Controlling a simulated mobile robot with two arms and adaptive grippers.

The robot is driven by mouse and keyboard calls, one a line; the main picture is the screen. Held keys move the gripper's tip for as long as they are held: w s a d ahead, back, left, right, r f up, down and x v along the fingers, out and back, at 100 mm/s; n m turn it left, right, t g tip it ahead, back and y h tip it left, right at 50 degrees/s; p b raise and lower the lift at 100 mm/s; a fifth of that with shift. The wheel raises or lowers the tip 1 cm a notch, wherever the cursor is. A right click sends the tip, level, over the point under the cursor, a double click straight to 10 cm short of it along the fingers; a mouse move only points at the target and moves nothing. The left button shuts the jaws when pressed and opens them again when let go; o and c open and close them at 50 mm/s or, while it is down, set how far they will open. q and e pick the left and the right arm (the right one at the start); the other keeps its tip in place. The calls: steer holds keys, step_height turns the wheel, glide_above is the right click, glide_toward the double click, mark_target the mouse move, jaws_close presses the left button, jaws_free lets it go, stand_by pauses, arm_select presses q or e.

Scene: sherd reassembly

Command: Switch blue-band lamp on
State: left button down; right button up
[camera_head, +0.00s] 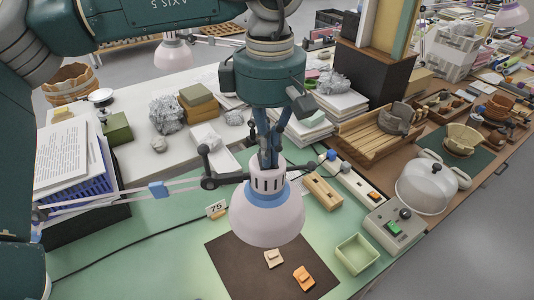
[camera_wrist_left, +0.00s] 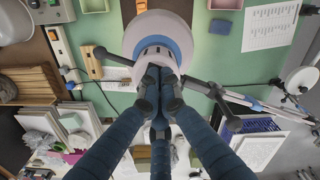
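The blue-band lamp (camera_head: 275,222) hangs over the green mat with its pale pink shade facing down. A blue band (camera_head: 262,192) rings its upper part, and no glow shows on it. In the left wrist view the lamp (camera_wrist_left: 160,20) is right in front of my fingers. My left gripper (camera_head: 268,163) points down at the top of the lamp's cap. Its fingertips (camera_wrist_left: 160,86) are drawn close together and seem to touch the cap. Whether a switch sits between them is hidden. My right gripper is in neither view.
The lamp's jointed arm (camera_head: 120,199) runs left past a blue crate (camera_head: 85,187) of papers. Below are a brown mat (camera_head: 232,258) with two sherds, a green tray (camera_head: 356,254) and a grey switch box (camera_head: 393,228).

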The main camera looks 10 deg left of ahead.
arm_select(q)
steer(key=shift+r+p, duration=2.2)
steer(key=shift+r, duration=1.35)
